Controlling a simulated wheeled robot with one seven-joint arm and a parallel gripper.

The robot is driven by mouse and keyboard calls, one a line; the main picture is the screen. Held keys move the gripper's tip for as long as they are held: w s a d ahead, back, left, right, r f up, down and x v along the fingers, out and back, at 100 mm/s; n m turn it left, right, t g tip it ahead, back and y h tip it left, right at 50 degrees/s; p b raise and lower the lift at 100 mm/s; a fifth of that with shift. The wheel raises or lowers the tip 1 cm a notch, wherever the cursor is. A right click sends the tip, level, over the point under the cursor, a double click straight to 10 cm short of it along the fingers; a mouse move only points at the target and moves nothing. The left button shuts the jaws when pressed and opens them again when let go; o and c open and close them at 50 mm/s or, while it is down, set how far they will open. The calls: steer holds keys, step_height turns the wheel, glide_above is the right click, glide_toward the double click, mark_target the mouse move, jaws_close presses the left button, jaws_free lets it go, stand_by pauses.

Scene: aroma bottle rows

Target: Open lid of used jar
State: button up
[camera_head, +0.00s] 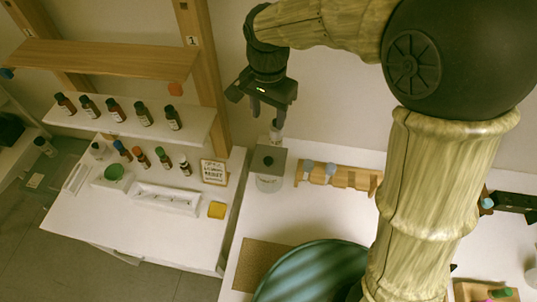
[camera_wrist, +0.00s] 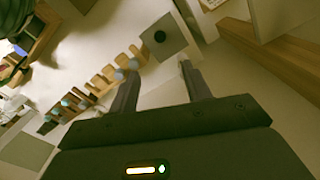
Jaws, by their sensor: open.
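The jar (camera_head: 268,184) is a pale see-through container on the white counter, with a small label on its front. Its grey square lid (camera_head: 278,159) with a round black knob (camera_head: 268,161) sits on top, closed. The wrist view shows the lid (camera_wrist: 172,30) and knob (camera_wrist: 160,36) beyond my fingertips. My gripper (camera_head: 267,115) is open and empty, above and behind the jar in the head view, apart from it. In the wrist view my two fingers (camera_wrist: 160,72) are spread with nothing between them. The jar's contents cannot be made out.
A wooden rack (camera_head: 340,176) with blue-topped pieces stands right of the jar. A brown mat (camera_head: 262,262) and large green round object (camera_head: 315,275) lie in front. Left, a shelf (camera_head: 130,122) holds several dark bottles; a yellow block (camera_head: 217,210) and sign (camera_head: 214,172) are nearby.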

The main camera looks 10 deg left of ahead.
mark_target(268, 160)
steer(key=shift+f, duration=0.1)
step_height(268, 160, down, 17)
steer(key=p, duration=0.3)
steer(key=shift+f+p, duration=0.15)
steer(key=shift+p, duration=0.25)
jaws_close()
